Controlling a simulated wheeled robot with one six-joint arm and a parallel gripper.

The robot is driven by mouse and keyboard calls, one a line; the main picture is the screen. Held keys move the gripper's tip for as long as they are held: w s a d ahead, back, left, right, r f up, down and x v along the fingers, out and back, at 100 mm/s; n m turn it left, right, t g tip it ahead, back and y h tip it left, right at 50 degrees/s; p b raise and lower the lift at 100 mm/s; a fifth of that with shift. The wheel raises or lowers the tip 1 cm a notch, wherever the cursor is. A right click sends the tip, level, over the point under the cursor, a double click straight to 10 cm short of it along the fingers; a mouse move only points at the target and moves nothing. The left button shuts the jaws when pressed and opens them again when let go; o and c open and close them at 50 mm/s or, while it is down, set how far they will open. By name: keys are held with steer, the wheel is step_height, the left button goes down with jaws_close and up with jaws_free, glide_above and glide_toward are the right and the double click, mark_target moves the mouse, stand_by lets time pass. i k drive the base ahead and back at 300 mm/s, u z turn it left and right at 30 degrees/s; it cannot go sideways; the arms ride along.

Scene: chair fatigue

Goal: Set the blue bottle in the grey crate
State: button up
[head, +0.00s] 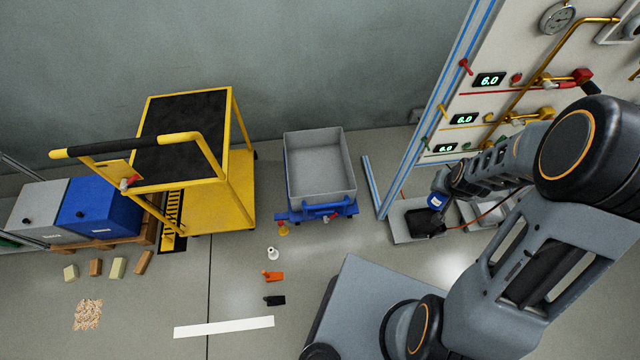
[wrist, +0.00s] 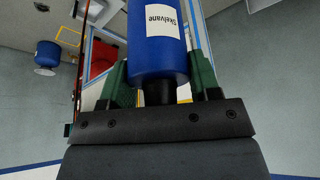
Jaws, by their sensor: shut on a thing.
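The blue bottle (wrist: 158,50) with a white label fills the upper middle of the wrist view. My gripper (wrist: 160,84) is shut on it, with a green finger on each side. In the head view the bottle (head: 437,201) is at the end of my arm, over or near a grey tray at the foot of the panel. My gripper (head: 446,187) is small and partly hidden there. The grey crate (head: 320,192) stands left of my gripper, on a blue dolly (head: 285,215). The crate looks empty.
A yellow cart (head: 235,200) stands left of the crate. The wall panel (head: 475,105) with pipes and gauges rises close to my arm on the right. The grey tray (head: 402,230) lies below my gripper. Small objects, including an orange one (head: 273,276), lie on the floor before the dolly.

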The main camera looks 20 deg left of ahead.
mark_target(318, 175)
steer(key=u, duration=1.4)
steer(key=i, duration=1)
